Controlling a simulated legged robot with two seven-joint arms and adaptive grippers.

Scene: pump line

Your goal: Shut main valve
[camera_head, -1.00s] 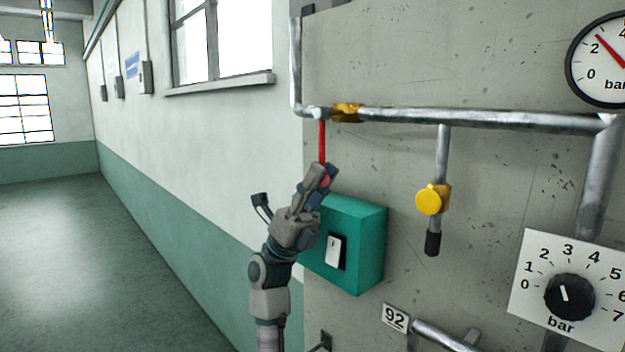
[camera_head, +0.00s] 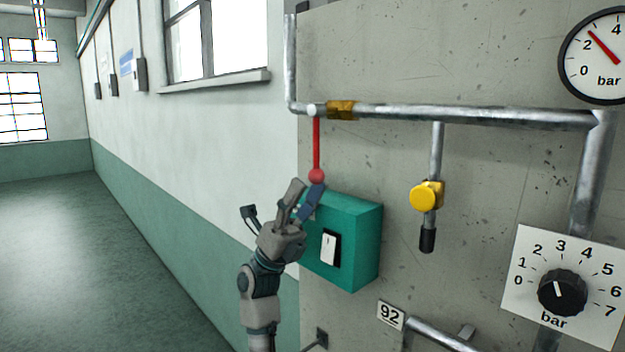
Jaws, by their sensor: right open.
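The main valve is most likely the brass body (camera_head: 342,110) on the horizontal grey pipe (camera_head: 470,116). A red lever (camera_head: 316,145) hangs straight down at its left end, at right angles to the pipe, with a red ball (camera_head: 316,176) at its lower tip. My right gripper (camera_head: 305,188) comes up from below, just under the ball. Its fingers are spread and hold nothing; one fingertip is close to the ball, and I cannot tell if they touch. My left gripper is not in view.
A teal box (camera_head: 352,240) with a white switch (camera_head: 329,248) stands out from the panel beside my gripper. A yellow valve (camera_head: 425,196) hangs on a branch pipe. A gauge (camera_head: 600,55) and a black knob (camera_head: 562,293) are at the right. Open floor lies left.

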